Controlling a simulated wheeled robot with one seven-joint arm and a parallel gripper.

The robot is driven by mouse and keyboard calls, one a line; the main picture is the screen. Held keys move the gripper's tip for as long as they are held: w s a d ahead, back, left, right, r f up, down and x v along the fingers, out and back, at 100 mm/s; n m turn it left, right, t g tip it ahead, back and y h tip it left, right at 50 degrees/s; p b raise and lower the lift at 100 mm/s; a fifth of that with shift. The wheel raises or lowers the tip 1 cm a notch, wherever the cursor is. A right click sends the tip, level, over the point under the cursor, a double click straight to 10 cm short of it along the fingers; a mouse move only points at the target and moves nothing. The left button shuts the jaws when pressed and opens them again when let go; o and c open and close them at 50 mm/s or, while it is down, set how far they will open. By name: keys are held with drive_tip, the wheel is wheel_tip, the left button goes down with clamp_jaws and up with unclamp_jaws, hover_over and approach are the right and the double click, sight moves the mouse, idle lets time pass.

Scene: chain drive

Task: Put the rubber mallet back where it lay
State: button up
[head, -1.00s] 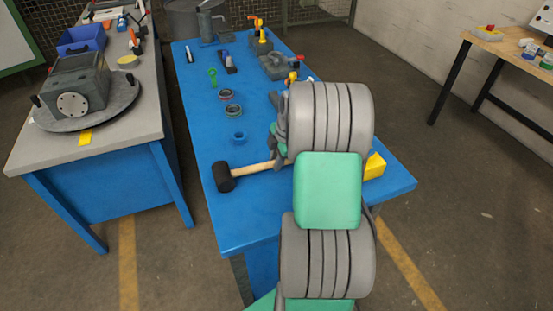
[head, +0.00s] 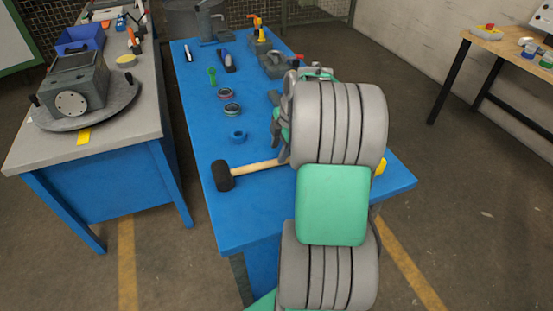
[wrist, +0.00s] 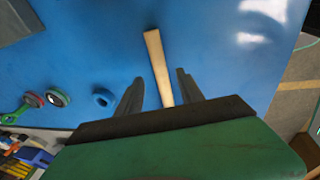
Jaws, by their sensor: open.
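The rubber mallet lies on the blue table (head: 245,220), its black head (head: 222,175) to the left and its pale wooden handle (head: 255,167) running right until my arm hides it in the head view. In the wrist view the handle (wrist: 156,55) passes between the two spread fingers of my gripper (wrist: 159,76). Its lower part goes out of sight behind the gripper body, and the mallet head is not visible there. My gripper is open; I cannot tell whether either finger touches the handle. In the head view my arm mostly hides the gripper.
A blue ring (head: 237,136) and two round parts (head: 232,110) lie beyond the mallet. A yellow object (head: 380,167) is partly hidden behind my arm. Tools and fixtures stand at the table's far end. The near left part of the table is clear.

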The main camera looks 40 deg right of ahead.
drive_tip(key=v, duration=0.6)
drive_tip(key=a+r+m, duration=0.2)
drive_tip(key=a+m, duration=0.1)
drive_tip(key=a, duration=0.4)
drive_tip(key=s+a+f+m, duration=0.1)
drive_tip(key=s+a+m, duration=0.5)
drive_tip(key=a, duration=0.3)
drive_tip(key=s+a+f+m+h, duration=0.1)
drive_tip(key=s+a+f+m, duration=0.1)
drive_tip(key=s+a+m, duration=0.4)
drive_tip(key=s+a, duration=0.1)
drive_tip(key=a, duration=0.3)
drive_tip(key=shift+t, duration=0.4)
drive_tip(key=shift+s, duration=0.1)
